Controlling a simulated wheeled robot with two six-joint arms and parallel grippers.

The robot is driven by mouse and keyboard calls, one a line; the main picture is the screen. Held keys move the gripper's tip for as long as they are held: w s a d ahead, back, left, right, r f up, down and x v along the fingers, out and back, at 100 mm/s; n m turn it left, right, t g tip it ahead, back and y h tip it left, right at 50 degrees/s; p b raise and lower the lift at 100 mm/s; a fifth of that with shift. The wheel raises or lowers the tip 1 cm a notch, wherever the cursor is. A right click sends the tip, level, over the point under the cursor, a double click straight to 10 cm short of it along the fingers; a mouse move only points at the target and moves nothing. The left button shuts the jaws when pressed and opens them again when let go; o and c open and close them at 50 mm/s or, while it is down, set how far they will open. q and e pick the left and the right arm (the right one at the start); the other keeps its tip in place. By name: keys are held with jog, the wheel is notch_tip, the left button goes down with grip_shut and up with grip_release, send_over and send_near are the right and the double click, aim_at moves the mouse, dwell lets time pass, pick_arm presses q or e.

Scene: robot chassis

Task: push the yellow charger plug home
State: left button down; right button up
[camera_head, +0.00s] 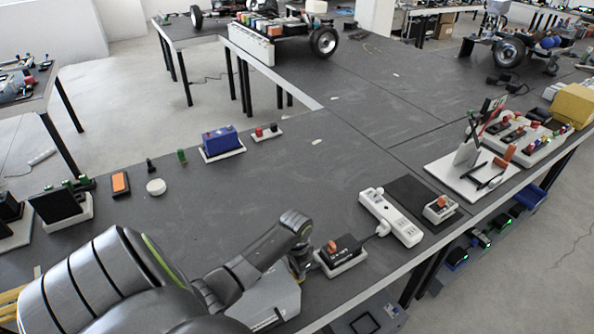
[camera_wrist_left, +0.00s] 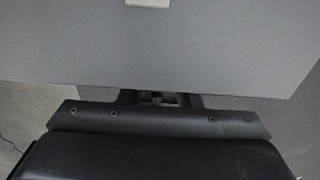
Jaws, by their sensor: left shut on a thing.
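My left gripper (camera_head: 298,272) is low over the near edge of the table, just left of a black block with an orange top part. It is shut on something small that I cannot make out. Its jaws also show, small and dark, in the left wrist view (camera_wrist_left: 160,98), with no clear view of what is between them. I cannot pick out a yellow charger plug for certain. My right gripper is not in view.
The black block (camera_head: 341,253) stands on a pale base between my gripper and the strip. A dark mat (camera_head: 408,192) and a small box with an orange knob (camera_head: 440,207) are beyond the strip. A blue box (camera_head: 220,139) stands farther back. The middle table is clear.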

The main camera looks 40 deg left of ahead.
pick_arm(q)
jog(key=shift+s+a, duration=0.2)
jog(key=shift+s, duration=0.1)
jog(key=shift+w+f, duration=0.1)
jog(key=shift+w, duration=0.05)
jog(key=c, duration=1.5)
grip_release()
jog(key=shift+d, duration=0.15)
jog(key=o, duration=0.5)
jog(key=shift+c, duration=0.2)
jog(key=shift+w+r, duration=0.1)
jog(key=shift+r, duration=0.45)
notch_tip(320, 180, up, 16)
jog(key=shift+r+p, duration=0.2)
jog(key=shift+p, duration=0.25)
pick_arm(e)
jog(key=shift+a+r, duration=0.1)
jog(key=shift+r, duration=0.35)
